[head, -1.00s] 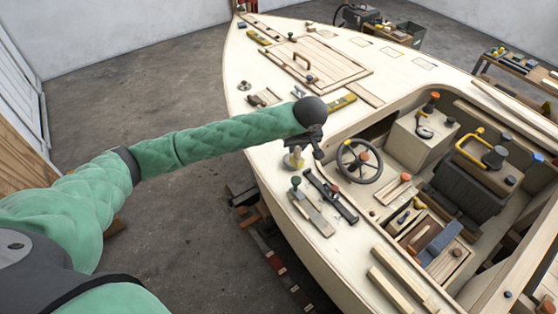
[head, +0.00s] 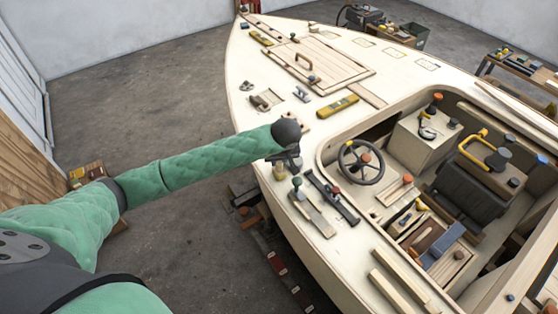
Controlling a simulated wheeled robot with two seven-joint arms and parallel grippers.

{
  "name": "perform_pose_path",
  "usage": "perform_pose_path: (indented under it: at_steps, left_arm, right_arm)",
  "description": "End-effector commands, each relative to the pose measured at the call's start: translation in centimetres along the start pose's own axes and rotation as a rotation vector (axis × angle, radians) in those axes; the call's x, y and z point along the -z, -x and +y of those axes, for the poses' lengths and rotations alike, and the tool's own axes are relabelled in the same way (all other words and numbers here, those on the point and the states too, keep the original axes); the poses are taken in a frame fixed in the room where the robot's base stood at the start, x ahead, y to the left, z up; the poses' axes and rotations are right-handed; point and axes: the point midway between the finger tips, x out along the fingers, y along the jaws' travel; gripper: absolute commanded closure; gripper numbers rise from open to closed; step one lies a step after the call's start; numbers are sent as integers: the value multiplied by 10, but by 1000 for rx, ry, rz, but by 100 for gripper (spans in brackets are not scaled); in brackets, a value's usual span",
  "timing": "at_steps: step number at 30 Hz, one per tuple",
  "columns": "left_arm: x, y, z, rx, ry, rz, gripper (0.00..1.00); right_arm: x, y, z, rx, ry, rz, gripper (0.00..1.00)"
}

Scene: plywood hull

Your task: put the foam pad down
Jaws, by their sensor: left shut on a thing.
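My left gripper (head: 290,163) is over the side deck of the plywood hull (head: 300,235), left of the steering wheel. It is shut on a small pale yellowish thing (head: 279,172), which I take to be the foam pad. The wrist and fingers partly hide it. It is close to the deck, but I cannot tell whether it touches. My right gripper is not in view.
A green-knobbed piece (head: 297,183) and a dark rail-like tool (head: 332,197) lie close by on the side deck. The steering wheel (head: 361,161) stands to the right at the open cockpit. A yellow level (head: 338,108) lies farther forward.

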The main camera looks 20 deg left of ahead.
Motion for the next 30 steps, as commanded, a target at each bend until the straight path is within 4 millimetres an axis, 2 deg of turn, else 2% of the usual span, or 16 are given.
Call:
perform_pose_path:
  at_steps: [11, 12, 14, 15, 28, 30]
  left_arm:
    - [0, -1, 0, 0, -1, 1, 100]
    - [0, -1, 0, 0, -1, 0, 70]
    - [0, -1, 0, 0, -1, 0, 58]
    - [0, -1, 0, 0, -1, 0, 56]
    - [1, 2, 0, 0, 0, 0, 56]
    - [1, 3, 0, -1, 0, 1, 56]
  right_arm:
    - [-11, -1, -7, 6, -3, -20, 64]
    - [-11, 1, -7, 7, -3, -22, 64]
    - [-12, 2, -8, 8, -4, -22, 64]
    - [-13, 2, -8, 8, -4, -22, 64]
    - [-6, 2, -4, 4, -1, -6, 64]
    - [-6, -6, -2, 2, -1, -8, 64]
